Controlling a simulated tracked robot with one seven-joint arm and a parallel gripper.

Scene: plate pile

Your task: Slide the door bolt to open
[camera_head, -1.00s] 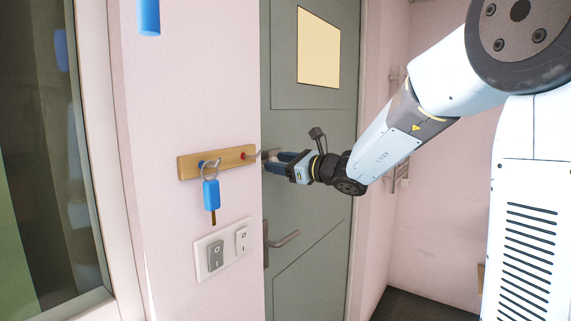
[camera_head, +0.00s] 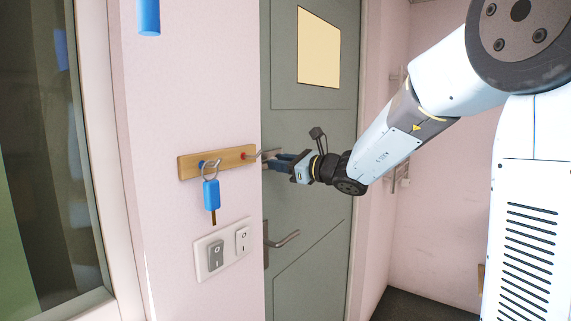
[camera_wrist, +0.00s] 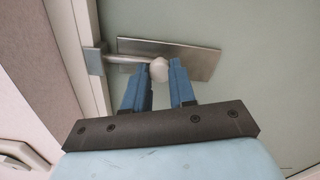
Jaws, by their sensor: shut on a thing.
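The door bolt (camera_wrist: 123,59) is a metal rod with a pale round knob (camera_wrist: 159,69), mounted on a metal plate (camera_wrist: 205,62) on the grey-green door (camera_head: 310,125). In the wrist view the rod reaches left from the knob to a metal catch (camera_wrist: 94,60) at the door frame. My gripper (camera_head: 272,162) is at the door's left edge. In the wrist view its two blue fingers stand on either side of the knob, shut on it. In the head view the fingers hide most of the bolt.
A wooden key rack (camera_head: 222,162) with a hanging blue-headed key (camera_head: 211,194) is on the wall left of the gripper. Light switches (camera_head: 223,249) are below it. A door handle (camera_head: 282,240) sits below the bolt. The space in front of the lower door is clear.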

